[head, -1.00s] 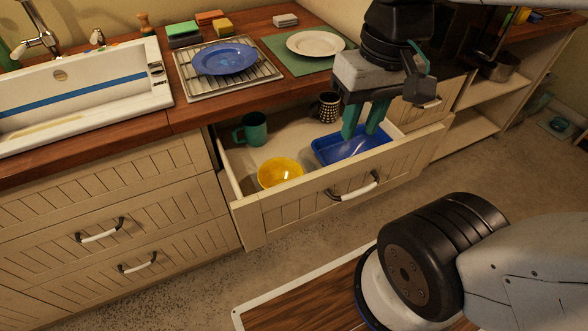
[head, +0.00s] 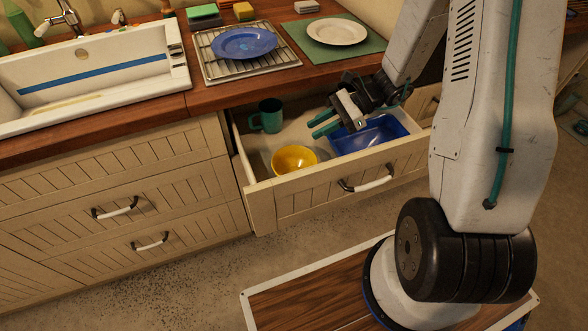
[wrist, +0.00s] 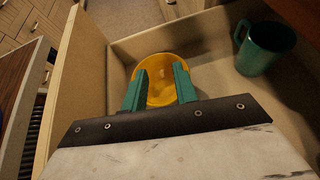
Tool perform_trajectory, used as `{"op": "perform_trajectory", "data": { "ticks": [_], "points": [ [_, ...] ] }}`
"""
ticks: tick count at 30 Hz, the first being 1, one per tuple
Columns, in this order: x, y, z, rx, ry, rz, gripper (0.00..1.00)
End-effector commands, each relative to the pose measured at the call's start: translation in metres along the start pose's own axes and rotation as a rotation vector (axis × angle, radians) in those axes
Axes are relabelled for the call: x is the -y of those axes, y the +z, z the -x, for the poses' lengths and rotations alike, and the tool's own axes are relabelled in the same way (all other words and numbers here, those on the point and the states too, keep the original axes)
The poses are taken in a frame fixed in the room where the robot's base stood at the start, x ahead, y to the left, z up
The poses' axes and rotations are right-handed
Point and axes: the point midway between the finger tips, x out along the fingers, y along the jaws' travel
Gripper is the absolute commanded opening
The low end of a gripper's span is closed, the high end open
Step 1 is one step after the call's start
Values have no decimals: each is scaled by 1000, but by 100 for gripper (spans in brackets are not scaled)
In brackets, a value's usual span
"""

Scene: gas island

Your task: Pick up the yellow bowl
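The yellow bowl (head: 294,159) sits upright in the open drawer (head: 318,185), near its front left. My gripper (head: 322,124) is above the drawer, up and to the right of the bowl, with its teal fingers pointing left. In the wrist view the bowl (wrist: 161,68) shows beyond and between the two fingers (wrist: 159,88), which stand apart with nothing held. The fingers cover parts of the bowl's near sides in that view. The gripper appears apart from the bowl.
A teal mug (head: 267,116) stands behind the bowl, also in the wrist view (wrist: 263,47). A blue tray (head: 368,136) lies right of the bowl in the drawer. The counter above holds a blue plate (head: 244,43) on a rack and a white plate (head: 337,31).

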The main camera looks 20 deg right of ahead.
Motion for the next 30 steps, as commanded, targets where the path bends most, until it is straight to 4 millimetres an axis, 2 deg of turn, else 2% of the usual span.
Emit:
{"op": "perform_trajectory", "data": {
  "ticks": [1,3,6,9,13,20,25,30],
  "points": [
    [5,-20,-4,28,-33,-73,29],
    [12,-40,-7,57,-75,-152,29],
    [17,-61,-10,86,-119,-233,29],
    [20,-73,-12,102,-143,-277,29],
    [23,-76,-22,108,-151,-294,29],
    [29,-71,-48,107,-149,-292,29],
    [36,-67,-74,107,-147,-291,29],
    [39,-66,-87,106,-151,-291,29]
  ]
}}
